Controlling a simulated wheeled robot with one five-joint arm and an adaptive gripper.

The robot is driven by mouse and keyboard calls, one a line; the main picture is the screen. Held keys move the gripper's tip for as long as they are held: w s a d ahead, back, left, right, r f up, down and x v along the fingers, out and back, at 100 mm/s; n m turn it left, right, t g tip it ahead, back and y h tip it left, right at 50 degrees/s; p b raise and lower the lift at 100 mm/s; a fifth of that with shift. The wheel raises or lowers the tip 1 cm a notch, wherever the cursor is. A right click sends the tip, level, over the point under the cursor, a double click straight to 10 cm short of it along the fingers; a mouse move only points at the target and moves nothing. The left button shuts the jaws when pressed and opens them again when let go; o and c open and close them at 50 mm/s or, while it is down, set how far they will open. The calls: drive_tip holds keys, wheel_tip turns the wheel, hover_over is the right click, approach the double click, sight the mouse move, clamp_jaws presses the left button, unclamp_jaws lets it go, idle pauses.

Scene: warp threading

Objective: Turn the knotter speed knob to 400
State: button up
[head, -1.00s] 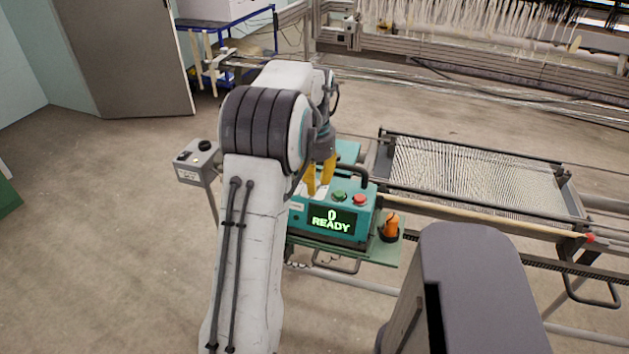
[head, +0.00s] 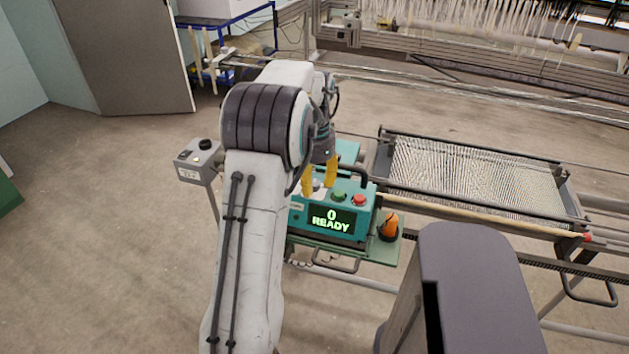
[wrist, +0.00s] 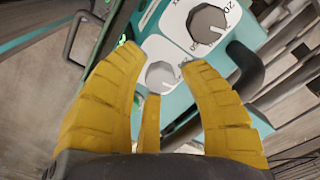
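The teal knotter box (head: 297,220) stands right of my arm in the head view, its display (head: 331,220) reading "0 READY". In the wrist view a large dark grey knob (wrist: 207,22) sits on a white dial plate with numbers, beyond my fingertips. A smaller silver knob (wrist: 160,75) on another white plate appears between my yellow fingers. Which one is the speed knob I cannot tell for sure. My gripper (head: 319,181) is over the box top, and in the wrist view (wrist: 154,62) its fingers are apart with gaps beside the small knob. Contact is not visible.
A green button (head: 339,196) and a red button (head: 359,199) sit close right of my fingers, with a black handle (head: 355,173) behind. An orange item (head: 391,224) stands at the box's right. A small grey control box (head: 194,167) on a post is left of my arm.

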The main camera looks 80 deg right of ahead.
sight(314, 182)
drive_tip(key=shift+r, duration=0.15)
wheel_tip(314, 182, up, 12)
idle(0.7)
drive_tip(key=shift+o, duration=0.3)
